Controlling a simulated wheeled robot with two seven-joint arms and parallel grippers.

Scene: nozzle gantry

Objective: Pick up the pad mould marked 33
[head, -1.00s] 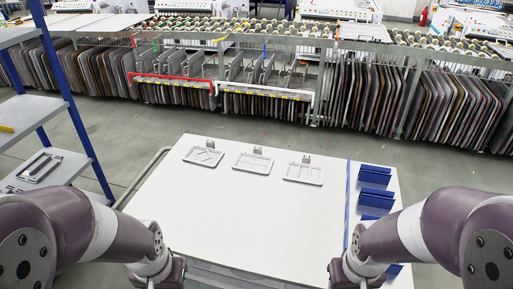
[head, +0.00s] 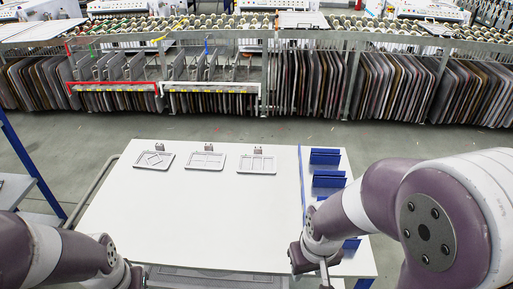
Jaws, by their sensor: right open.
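Three flat grey moulds lie in a row near the far edge of the white table (head: 190,225): a left one (head: 154,160) with a diamond shape inside, a middle one (head: 206,161) and a right one (head: 257,163), both with divided recesses. A small tag stands behind each, too small to read, so I cannot tell which is marked 33. My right gripper (head: 323,273) is open at the table's near right side, well short of the moulds. My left gripper (head: 137,277) barely shows at the bottom edge, and its jaws cannot be made out.
Blue holders (head: 328,179) stand along the table's right side, beyond a blue strip (head: 301,185). The middle of the table is clear. A blue-framed shelf (head: 30,165) stands at the left. A long rack (head: 300,90) of upright panels stands behind, across the floor.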

